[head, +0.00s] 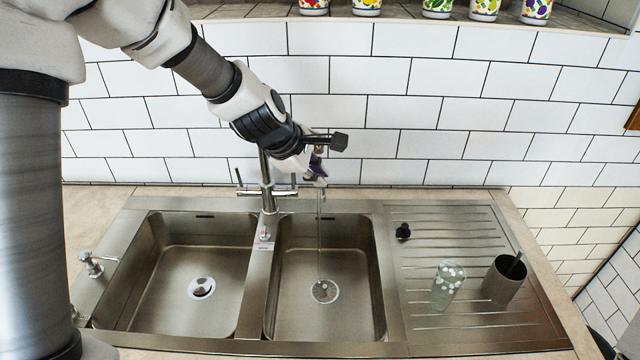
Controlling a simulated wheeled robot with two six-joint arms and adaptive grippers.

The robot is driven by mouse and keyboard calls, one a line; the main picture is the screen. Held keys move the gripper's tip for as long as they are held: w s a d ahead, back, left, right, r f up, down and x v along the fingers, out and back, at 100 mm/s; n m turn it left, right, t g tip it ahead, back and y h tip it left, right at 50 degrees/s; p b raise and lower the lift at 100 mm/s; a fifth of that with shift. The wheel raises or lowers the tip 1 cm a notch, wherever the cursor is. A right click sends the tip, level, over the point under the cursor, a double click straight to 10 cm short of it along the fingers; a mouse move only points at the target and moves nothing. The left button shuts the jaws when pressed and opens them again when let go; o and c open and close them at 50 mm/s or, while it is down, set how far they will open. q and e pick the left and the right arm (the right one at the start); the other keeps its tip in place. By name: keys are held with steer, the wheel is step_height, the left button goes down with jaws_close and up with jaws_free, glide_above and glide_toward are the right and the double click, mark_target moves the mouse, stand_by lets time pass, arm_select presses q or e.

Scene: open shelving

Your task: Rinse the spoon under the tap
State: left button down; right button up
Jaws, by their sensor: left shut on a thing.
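My left gripper (317,178) reaches in from the upper left and is over the back of the right sink bowl (352,262), beside the tap. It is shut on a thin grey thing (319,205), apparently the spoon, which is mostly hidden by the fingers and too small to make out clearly. The tap (268,190) stands behind the divider between the two bowls; my gripper hides part of its spout. A thin line, seemingly water, runs down below the gripper to the drain (324,291). My right gripper is not in view.
The left bowl (190,255) is empty. A soap dispenser (93,266) stands at left. Several patterned pots (483,9) line the shelf above.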

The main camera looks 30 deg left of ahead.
arm_select(q)
steer(key=s, duration=0.1)
steer(key=s+d+b, duration=0.1)
steer(key=s, duration=0.2)
steer(key=shift+s+d, duration=0.2)
steer(key=shift+d, duration=0.15)
stand_by(1.0)
steer(key=s+d+r+p, duration=0.1)
steer(key=s+r, duration=0.3)
steer(key=shift+s+d, duration=0.35)
stand_by(0.6)
